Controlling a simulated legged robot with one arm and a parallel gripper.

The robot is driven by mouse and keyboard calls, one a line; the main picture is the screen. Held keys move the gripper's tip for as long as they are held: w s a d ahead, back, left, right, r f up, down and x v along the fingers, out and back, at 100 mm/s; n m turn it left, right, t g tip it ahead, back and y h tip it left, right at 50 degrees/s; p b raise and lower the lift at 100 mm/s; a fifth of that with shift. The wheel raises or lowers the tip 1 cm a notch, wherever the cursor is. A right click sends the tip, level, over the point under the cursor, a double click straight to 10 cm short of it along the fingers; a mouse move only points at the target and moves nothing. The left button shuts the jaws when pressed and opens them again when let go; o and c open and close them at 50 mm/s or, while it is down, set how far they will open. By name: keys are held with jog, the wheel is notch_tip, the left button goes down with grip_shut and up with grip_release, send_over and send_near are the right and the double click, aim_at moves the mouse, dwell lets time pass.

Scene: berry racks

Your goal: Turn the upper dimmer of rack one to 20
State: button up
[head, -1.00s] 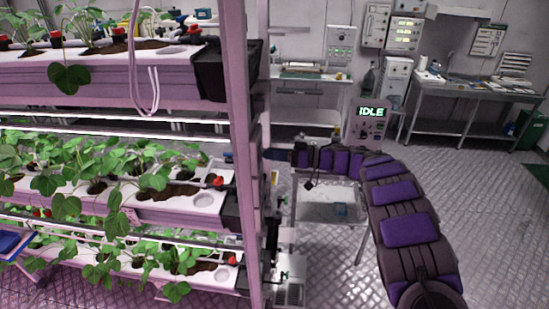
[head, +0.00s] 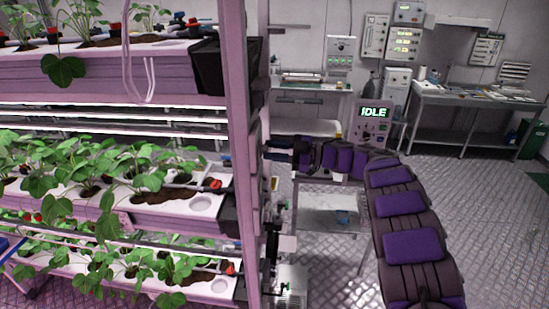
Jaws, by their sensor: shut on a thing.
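Rack one (head: 240,150) is the tall pink-lit rack on the left, with shelves of strawberry plants. My arm reaches in from the lower right, and my gripper (head: 272,151) is at the outer right side of the rack, beside its upright post. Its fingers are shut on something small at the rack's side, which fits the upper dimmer. The fingertips and post hide the dimmer itself, so its dial and setting cannot be read.
A box with a lit IDLE display (head: 375,112) stands behind my arm. A metal table (head: 470,98) is at the back right, and control boxes (head: 404,42) hang on the back wall.

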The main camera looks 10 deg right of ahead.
jog(key=n+b, duration=0.5)
jog(key=n, duration=0.2)
jog(key=n+b, duration=0.5)
jog(key=n, duration=0.3)
jog(key=n+b, duration=0.6)
jog(key=n, duration=0.1)
jog(key=shift+f+n+g, duration=0.25)
jog(key=shift+n+g, duration=0.05)
jog(key=shift+n, duration=0.1)
jog(key=shift+w, duration=0.1)
jog(key=o, duration=1)
jog(key=shift+w, duration=0.15)
jog(key=shift+c, duration=0.2)
jog(key=shift+o, duration=0.5)
jog(key=shift+r, duration=0.1)
jog(key=shift+d, duration=0.15)
